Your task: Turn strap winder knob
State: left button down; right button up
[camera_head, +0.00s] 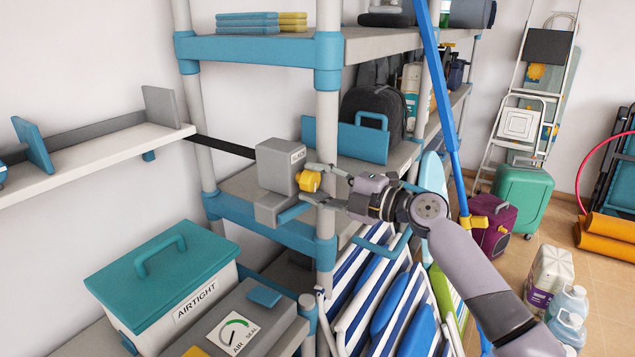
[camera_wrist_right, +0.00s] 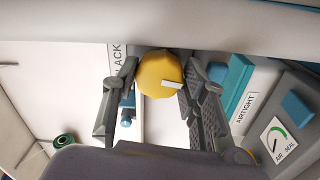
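The strap winder is a grey box (camera_head: 278,166) with a black-lettered label, on the teal-edged shelf. Its yellow faceted knob (camera_head: 308,181) faces my right arm and carries a small white mark, seen in the wrist view (camera_wrist_right: 160,75). A black strap (camera_head: 222,146) runs left from the box. My right gripper (camera_head: 317,182) is at the knob, with one finger above and one below it. In the wrist view the fingers (camera_wrist_right: 160,80) stand spread on both sides of the knob; any contact is hard to tell. My left gripper is not in view.
A shelf post (camera_head: 327,130) stands close beside my right gripper. A white wall shelf (camera_head: 100,160) is at left. Below are a teal-lidded AIRTIGHT box (camera_head: 165,285) and a grey unit with a gauge dial (camera_head: 233,334). Striped folded chairs (camera_head: 375,300) fill the space under my right arm.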

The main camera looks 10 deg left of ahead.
jog(key=c, duration=0.6)
jog(key=shift+f+b, duration=0.2)
jog(key=shift+b, duration=0.35)
jog(key=m+b, duration=0.3)
jog(key=b, duration=0.1)
jog(key=shift+f+b, duration=0.1)
jog(key=shift+b, duration=0.25)
jog(key=m, duration=0.1)
jog(key=m+b, duration=0.1)
jog(key=shift+r+m, duration=0.25)
jog(key=shift+m, duration=0.05)
jog(key=o, duration=0.8)
jog(key=shift+o, duration=0.2)
